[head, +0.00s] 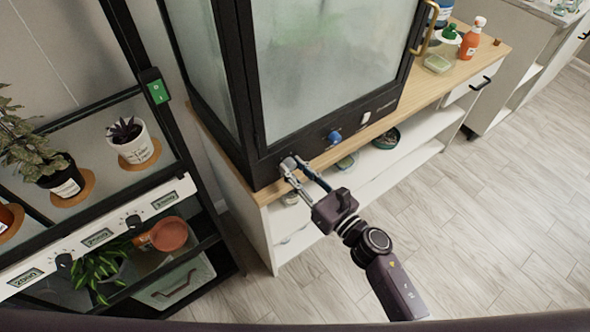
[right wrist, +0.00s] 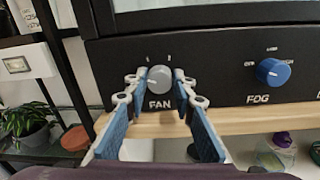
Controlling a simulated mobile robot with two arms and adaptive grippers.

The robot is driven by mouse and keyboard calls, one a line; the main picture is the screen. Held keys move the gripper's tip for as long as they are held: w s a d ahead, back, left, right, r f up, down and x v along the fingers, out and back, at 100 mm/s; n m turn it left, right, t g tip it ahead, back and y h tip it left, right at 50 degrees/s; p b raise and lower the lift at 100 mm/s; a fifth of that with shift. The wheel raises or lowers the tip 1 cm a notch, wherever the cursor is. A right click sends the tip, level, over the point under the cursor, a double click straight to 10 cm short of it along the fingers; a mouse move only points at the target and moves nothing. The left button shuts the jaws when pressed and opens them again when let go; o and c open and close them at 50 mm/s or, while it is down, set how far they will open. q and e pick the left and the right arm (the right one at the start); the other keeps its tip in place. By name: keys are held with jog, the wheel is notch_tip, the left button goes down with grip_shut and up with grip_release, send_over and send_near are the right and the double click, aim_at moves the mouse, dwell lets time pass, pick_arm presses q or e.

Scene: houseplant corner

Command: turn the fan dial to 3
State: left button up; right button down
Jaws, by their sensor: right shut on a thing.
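The fan dial (right wrist: 160,82) is a grey round knob above the label FAN on the black front panel of a glass cabinet (head: 325,135). My right gripper (right wrist: 162,92) has its two blue-padded fingers on either side of the dial, shut on it. In the head view the right gripper (head: 292,166) reaches the lower left of the cabinet front, and its fingertips cover much of the dial. My left gripper is in neither view.
A blue fog dial (right wrist: 273,71) sits right of the fan dial; it also shows in the head view (head: 335,136). The cabinet stands on a wooden-topped bench (head: 447,80) with bottles at its far end. A plant shelf (head: 100,240) stands at left. The floor (head: 480,210) at right is clear.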

jog(key=m, duration=0.3)
jog(key=shift+m, duration=0.4)
jog(key=m, duration=0.3)
jog(key=shift+f+m, duration=0.1)
jog(key=shift+m, duration=0.3)
jog(key=m, duration=0.3)
jog(key=shift+m, duration=0.4)
jog(key=m+p, duration=0.1)
jog(key=m, duration=0.3)
jog(key=shift+m, duration=0.3)
jog(key=m, duration=0.2)
jog(key=m+p, duration=0.1)
jog(key=m, duration=0.1)
jog(key=shift+m+t+h, duration=0.3)
jog(key=shift+m, duration=0.1)
jog(key=m+p, duration=0.1)
jog(key=m, duration=0.3)
jog(key=shift+f+m+p, duration=0.1)
jog(key=shift+m+p, duration=0.25)
jog(key=shift+m, duration=0.05)
jog(key=m+p, duration=0.1)
jog(key=m, duration=0.2)
jog(key=shift+m, duration=0.3)
jog(key=shift+s+f+m+h+p, duration=0.1)
jog(key=shift+m+h+p, duration=0.35)
jog(key=shift+m, duration=1.45)
